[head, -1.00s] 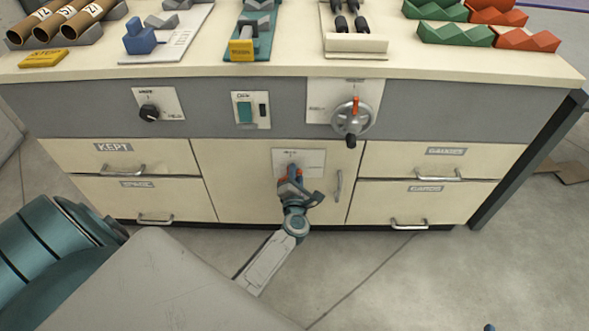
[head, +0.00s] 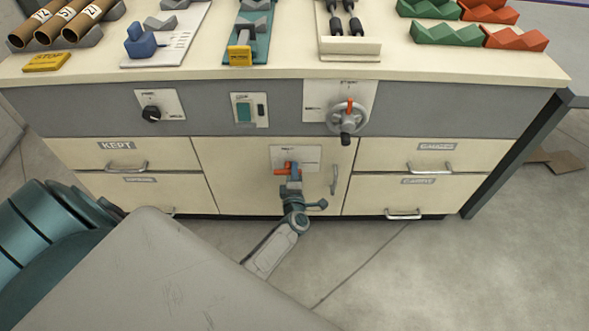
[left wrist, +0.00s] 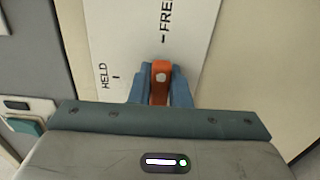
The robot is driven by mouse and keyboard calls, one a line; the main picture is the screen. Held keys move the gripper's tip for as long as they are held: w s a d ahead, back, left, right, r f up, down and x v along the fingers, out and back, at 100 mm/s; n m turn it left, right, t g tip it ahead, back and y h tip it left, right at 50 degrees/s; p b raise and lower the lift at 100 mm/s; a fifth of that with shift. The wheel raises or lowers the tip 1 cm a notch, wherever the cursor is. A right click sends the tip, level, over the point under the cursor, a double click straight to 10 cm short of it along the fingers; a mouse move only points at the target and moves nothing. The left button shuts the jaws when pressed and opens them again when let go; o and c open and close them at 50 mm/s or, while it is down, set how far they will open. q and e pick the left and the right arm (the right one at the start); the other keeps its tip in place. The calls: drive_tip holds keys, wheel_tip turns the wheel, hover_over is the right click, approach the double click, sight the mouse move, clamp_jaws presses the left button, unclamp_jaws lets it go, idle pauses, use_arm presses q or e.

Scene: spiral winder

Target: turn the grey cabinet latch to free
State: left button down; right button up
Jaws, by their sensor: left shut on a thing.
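The latch on the middle cabinet door shows as an orange lever (head: 280,167) in front of a white plate (head: 311,154). In the head view the lever points left from my gripper. My left gripper (head: 294,176) is at the plate, shut on the lever. In the left wrist view the blue fingers (left wrist: 161,90) stand on both sides of the orange lever (left wrist: 160,76), which has a pale round spot on its end. The plate there (left wrist: 130,45) carries HELD and FREE marks. Which mark the lever points to is hard to tell. My right gripper is not in view.
A door handle (head: 334,180) is just right of the latch. Drawers with bar handles flank the door. Above are a dark knob (head: 151,114), a teal switch (head: 244,112) and a crank wheel (head: 347,118). Trays and tubes stand on the top.

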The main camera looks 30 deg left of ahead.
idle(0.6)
use_arm(q)
drive_tip(key=c, duration=1.4)
unclamp_jaws()
drive_tip(key=shift+o, duration=0.2)
drive_tip(key=shift+s+d, duration=0.1)
drive_tip(key=v, duration=1)
drive_tip(key=shift+s+d, duration=0.25)
drive_tip(key=shift+m, duration=0.3)
